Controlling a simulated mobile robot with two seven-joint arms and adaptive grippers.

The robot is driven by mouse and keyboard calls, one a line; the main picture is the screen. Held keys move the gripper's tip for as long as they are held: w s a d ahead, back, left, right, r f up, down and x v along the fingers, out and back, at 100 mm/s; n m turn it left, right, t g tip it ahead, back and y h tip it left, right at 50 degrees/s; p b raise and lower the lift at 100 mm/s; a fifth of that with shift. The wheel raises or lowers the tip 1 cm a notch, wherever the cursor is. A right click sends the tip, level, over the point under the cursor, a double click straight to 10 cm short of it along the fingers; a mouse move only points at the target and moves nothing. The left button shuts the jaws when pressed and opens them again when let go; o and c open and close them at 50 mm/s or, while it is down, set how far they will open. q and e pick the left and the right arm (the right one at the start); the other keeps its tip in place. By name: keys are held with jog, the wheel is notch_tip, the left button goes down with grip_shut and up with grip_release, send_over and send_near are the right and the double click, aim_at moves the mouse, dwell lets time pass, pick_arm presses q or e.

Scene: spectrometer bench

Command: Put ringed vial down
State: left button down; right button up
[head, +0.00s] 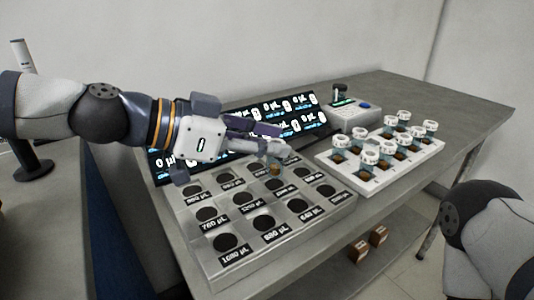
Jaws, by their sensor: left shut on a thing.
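My left gripper (274,151) reaches in from the left and is shut on a small vial (275,170). The vial's amber lower part shows below the fingers, over the back part of the grey labelled tray (215,275). The fingers hide much of the vial, and I cannot make out a ring on it. I cannot tell whether its base touches the tray or hangs just above a hole. The tray has rows of dark round holes with volume labels in µL. My right gripper is out of view; only part of my right arm shows at the lower right.
A white rack (378,184) with several white-capped amber vials stands to the right. Behind are a dark display (312,117) with volume readings and a small instrument (352,116) with a blue button. Bare bench (455,105) lies at the far right. Brown blocks (378,236) sit below.

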pick_arm(q)
jog(key=shift+f, duration=0.95)
jog(key=shift+f, duration=0.2)
jog(key=c, duration=1.3)
grip_release()
